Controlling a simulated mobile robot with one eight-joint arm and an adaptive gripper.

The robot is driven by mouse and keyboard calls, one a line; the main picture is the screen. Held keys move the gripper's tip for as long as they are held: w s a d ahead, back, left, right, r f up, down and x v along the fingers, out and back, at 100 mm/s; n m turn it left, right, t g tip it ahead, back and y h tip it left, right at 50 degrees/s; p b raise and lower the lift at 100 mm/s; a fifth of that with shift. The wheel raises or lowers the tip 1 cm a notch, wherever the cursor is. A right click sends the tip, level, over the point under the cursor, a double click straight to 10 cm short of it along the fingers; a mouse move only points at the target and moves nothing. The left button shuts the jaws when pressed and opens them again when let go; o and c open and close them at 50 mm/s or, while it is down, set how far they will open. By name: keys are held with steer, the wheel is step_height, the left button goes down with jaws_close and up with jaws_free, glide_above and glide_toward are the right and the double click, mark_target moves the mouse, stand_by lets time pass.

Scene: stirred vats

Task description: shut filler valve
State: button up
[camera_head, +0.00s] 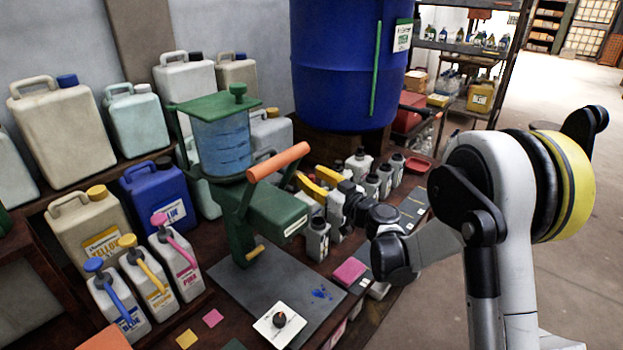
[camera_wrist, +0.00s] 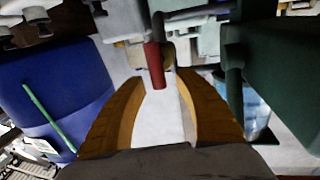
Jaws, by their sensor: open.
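The green filler (camera_head: 280,208) stands on the bench, with a clear cylinder (camera_head: 221,145) of blue liquid and an orange lever handle (camera_head: 278,161). The filler's green body (camera_wrist: 285,75) is at the right in the wrist view. My gripper (camera_head: 309,172) has its yellow fingers apart, just right of and below the orange handle's end in the head view. In the wrist view a red handle (camera_wrist: 154,66) lies between the open fingers (camera_wrist: 155,78); a gap shows on each side. I cannot tell whether it is the orange handle. No separate valve is clearly seen.
A large blue vat (camera_head: 340,60) stands behind the filler. Jugs (camera_head: 168,195) crowd the left, and small bottles (camera_head: 384,178) stand to the right of the fingers. The floor at right is open.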

jaws_close()
